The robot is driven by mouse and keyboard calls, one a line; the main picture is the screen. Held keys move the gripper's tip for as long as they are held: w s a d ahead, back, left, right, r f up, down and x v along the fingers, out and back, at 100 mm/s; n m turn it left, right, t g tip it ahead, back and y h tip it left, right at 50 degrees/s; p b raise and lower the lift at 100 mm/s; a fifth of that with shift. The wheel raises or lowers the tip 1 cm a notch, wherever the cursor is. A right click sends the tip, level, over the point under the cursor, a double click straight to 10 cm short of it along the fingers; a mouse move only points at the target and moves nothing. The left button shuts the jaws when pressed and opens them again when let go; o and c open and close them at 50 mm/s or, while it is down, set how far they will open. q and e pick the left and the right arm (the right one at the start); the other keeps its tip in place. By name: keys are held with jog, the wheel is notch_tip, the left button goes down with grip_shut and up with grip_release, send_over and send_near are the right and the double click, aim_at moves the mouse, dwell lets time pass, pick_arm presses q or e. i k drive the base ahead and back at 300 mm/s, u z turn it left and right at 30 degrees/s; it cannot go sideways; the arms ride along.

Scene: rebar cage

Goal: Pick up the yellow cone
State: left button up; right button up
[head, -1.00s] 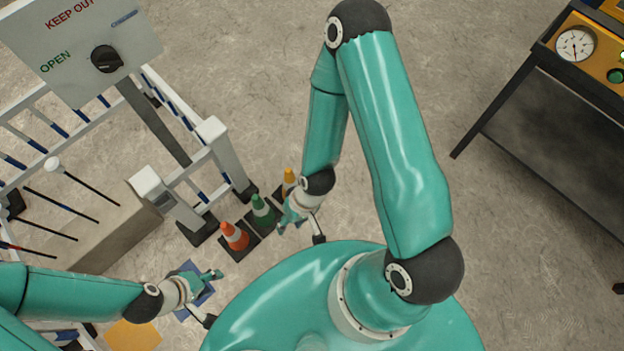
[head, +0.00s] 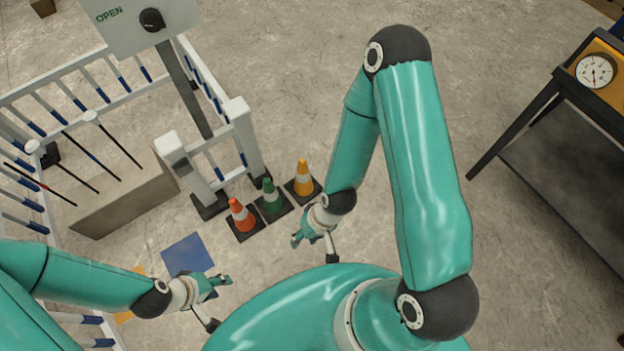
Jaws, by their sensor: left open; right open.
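The yellow cone (head: 303,179) has a white band and a black square base. It stands upright on the floor at the right end of a short row of cones, and shows almost whole. My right gripper (head: 303,239) is open and empty, in front of the yellow cone and a little apart from it in the picture. My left gripper (head: 222,283) is open and empty, lower left, below the orange cone.
A green cone (head: 269,196) and an orange cone (head: 241,215) stand close left of the yellow one. A white gate post (head: 240,135) and fence rise behind them. A blue floor square (head: 187,255) lies left. A dark table (head: 562,150) stands right; floor between is clear.

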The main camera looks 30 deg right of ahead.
aim_at(303, 187)
jog(key=u, duration=0.05)
jog(key=i, duration=0.9)
jog(key=z, duration=0.2)
jog(key=k, duration=0.85)
jog(key=u, duration=0.25)
jog(key=i, duration=0.85)
jog(key=z, duration=0.1)
